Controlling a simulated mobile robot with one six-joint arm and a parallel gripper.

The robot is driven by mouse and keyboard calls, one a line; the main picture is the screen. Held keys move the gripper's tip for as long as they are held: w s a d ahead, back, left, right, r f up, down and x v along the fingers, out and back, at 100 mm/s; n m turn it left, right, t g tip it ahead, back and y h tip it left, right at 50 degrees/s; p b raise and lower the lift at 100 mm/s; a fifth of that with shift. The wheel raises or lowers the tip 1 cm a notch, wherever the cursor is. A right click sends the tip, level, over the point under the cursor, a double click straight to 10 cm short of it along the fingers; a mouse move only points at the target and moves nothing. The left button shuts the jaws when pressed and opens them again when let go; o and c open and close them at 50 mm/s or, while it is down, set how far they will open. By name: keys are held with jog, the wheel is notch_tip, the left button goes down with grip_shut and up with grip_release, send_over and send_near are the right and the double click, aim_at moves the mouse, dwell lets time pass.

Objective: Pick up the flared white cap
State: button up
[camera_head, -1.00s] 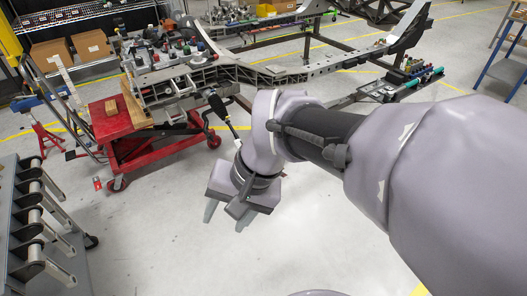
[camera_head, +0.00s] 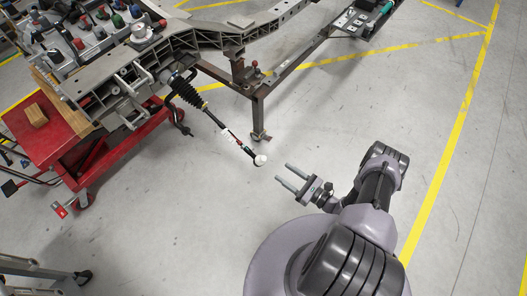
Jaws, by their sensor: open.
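A small white cap-like piece (camera_head: 260,160) sits at the low free end of a dark tie rod (camera_head: 222,130) that slopes down from the chassis. It is too small to tell whether it flares. My gripper (camera_head: 285,175) is open and empty, just right of and below the white piece in the picture. Its two grey fingers point left, with a gap between them. The fingertips look apart from the white piece; the true distance is hard to tell.
The metal chassis frame (camera_head: 205,37) stands at the upper left, with several bottles and parts on it. A rusty stand leg (camera_head: 258,115) is behind the rod. A red cart (camera_head: 40,135) is at the left. Open grey floor (camera_head: 190,215) lies below the rod.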

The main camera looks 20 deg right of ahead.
aim_at(261, 157)
jog(key=b+x, duration=0.1)
jog(key=x, duration=0.4)
jog(key=b+x, duration=0.2)
jog(key=x, duration=0.3)
jog(key=b+x, duration=0.1)
jog(key=x, duration=0.4)
jog(key=shift+r+b, duration=0.25)
jog(key=shift+b, duration=0.05)
grip_shut()
